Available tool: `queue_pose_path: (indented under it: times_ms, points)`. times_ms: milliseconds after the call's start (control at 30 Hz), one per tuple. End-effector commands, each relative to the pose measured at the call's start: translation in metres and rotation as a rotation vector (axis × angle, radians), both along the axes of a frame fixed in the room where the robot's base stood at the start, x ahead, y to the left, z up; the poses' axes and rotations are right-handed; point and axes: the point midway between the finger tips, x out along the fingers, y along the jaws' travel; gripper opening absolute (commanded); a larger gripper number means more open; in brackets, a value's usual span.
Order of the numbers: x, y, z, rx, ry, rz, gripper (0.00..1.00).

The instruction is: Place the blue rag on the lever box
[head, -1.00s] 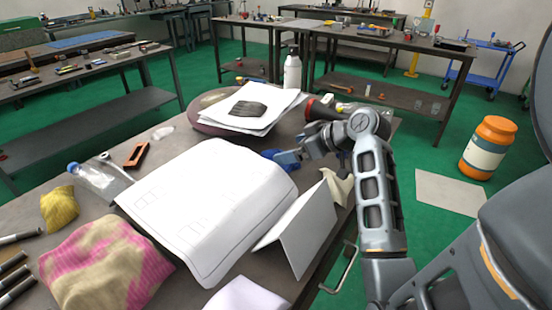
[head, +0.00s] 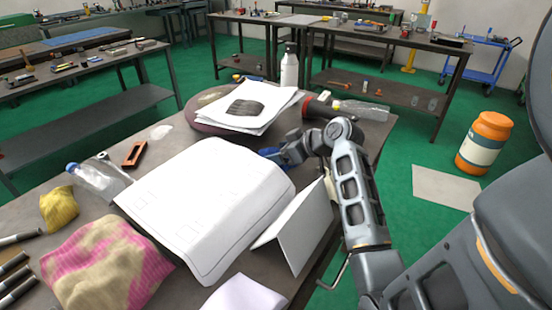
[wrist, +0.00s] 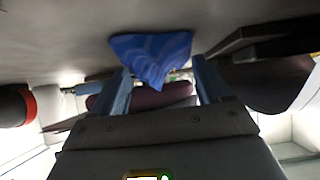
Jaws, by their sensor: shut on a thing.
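The blue rag (wrist: 150,55) hangs between the fingertips of my gripper (wrist: 160,80) in the wrist view, and the jaws are shut on it. In the head view a small part of the blue rag (head: 268,152) shows at the end of my gripper (head: 278,155), just beyond the large white sheet. My gripper and arm hide the rest of it there. I cannot make out a lever box with certainty in either view.
A large white sheet (head: 205,205) and a folded white card (head: 297,228) lie in front of my gripper. A maroon round thing (head: 196,117) bears papers and a dark pad behind it. A white bottle (head: 289,68), a red-and-black tool (head: 318,108) and a clear bottle (head: 362,111) are at the back.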

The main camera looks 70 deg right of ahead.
Motion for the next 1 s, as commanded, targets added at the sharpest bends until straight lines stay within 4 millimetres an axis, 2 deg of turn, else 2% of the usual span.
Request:
queue_pose_path:
  times_ms: [33, 300, 667, 900, 1000]
  points:
    - [0.0, 0.0, 0.0, 0.0, 0.0, 0.0, 0.67]
    - [0.0, 0.0, 0.0, 0.0, 0.0, 0.0, 0.42]
    - [0.001, 0.0, 0.007, -0.002, -0.002, 0.001, 0.41]
    - [0.001, 0.0, 0.035, -0.005, -0.003, 0.001, 0.41]
    - [-0.019, 0.004, 0.032, 0.002, 0.001, -0.003, 0.41]
